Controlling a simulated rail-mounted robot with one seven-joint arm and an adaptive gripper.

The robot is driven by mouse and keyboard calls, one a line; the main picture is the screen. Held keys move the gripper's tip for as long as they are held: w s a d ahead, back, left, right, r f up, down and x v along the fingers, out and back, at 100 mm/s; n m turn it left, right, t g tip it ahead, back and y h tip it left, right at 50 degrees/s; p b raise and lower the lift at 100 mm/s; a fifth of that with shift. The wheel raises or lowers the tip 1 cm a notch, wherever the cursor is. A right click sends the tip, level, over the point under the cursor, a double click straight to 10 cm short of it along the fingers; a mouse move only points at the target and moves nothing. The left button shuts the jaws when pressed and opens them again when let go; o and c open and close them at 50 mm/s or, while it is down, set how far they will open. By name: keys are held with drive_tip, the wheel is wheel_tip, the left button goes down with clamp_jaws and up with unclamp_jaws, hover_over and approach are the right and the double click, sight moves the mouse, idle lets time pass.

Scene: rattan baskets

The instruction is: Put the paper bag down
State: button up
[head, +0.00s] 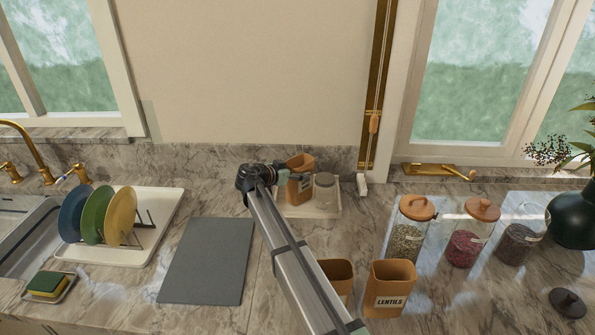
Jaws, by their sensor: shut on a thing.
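A brown paper bag (299,163) is at the back of the counter in the head view, at the left end of a small pale tray (325,213). My gripper (297,176) is shut on this bag, reaching it from the left. The bag looks upright. Its lower part is over the tray, partly behind my gripper, and I cannot tell whether its base touches the tray. A small glass jar (325,191) stands on the tray just right of the bag.
A bag labelled lentils (390,288) and another brown bag (340,272) stand at the front, the latter partly behind my arm. Several lidded jars (409,240) stand at the right. A grey board (207,262) and a dish rack (145,245) with plates are at the left.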

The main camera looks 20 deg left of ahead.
drive_tip(key=shift+f, duration=0.15)
drive_tip(key=o, duration=1.5)
drive_tip(key=shift+o, duration=0.2)
drive_tip(key=shift+r, duration=0.3)
drive_tip(key=b+v, duration=0.4)
drive_tip(key=v, duration=0.8)
